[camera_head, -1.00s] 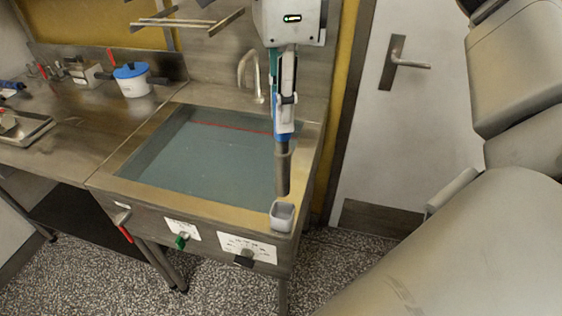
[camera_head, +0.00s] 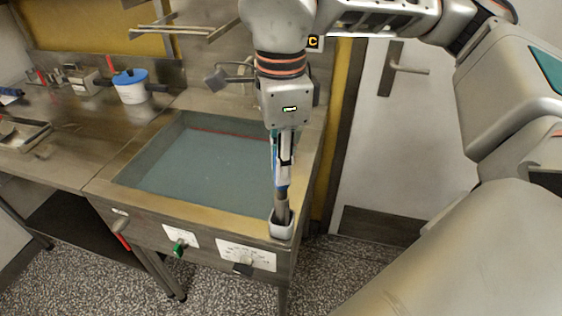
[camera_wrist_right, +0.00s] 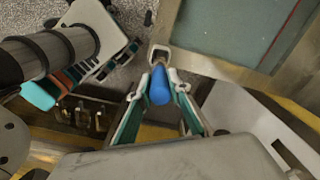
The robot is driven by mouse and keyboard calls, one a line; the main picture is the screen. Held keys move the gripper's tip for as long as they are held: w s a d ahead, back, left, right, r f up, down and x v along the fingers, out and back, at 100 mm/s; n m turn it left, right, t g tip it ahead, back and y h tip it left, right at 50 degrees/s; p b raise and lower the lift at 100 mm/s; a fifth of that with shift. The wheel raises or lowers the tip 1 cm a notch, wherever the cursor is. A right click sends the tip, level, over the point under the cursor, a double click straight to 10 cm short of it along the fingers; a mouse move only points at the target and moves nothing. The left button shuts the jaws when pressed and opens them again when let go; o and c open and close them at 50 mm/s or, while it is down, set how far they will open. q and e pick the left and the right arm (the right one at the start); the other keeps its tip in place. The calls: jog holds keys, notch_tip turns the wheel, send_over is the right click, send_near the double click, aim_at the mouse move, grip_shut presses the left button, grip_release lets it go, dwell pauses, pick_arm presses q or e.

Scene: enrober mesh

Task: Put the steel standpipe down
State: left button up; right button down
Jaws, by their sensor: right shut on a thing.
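The steel standpipe (camera_head: 282,208) is upright in my right gripper (camera_head: 282,183), which is shut on its blue upper part. The standpipe's lower end is inside a small grey square cup (camera_head: 281,230) at the sink's front right corner, so its bottom is hidden. I cannot tell whether it touches the cup's floor. In the right wrist view, the blue top of the standpipe (camera_wrist_right: 160,88) sits between the fingers of the right gripper (camera_wrist_right: 161,76), with the cup's pale rim (camera_wrist_right: 159,48) just beyond.
The sink (camera_head: 180,195) holds grey-blue water left of the cup. A white tub with a blue lid (camera_head: 132,92) stands on the steel counter (camera_head: 75,140) at the left. A wall rack (camera_head: 180,29) is above the sink. A door (camera_head: 385,150) is at the right.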

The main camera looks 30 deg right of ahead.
jog(key=shift+f, duration=0.2)
jog(key=c, duration=1.9)
grip_release()
jog(key=shift+r, duration=0.1)
jog(key=shift+r, duration=0.25)
notch_tip(320, 180, up, 12)
jog(key=shift+f+p, duration=0.1)
jog(key=shift+p, duration=0.35)
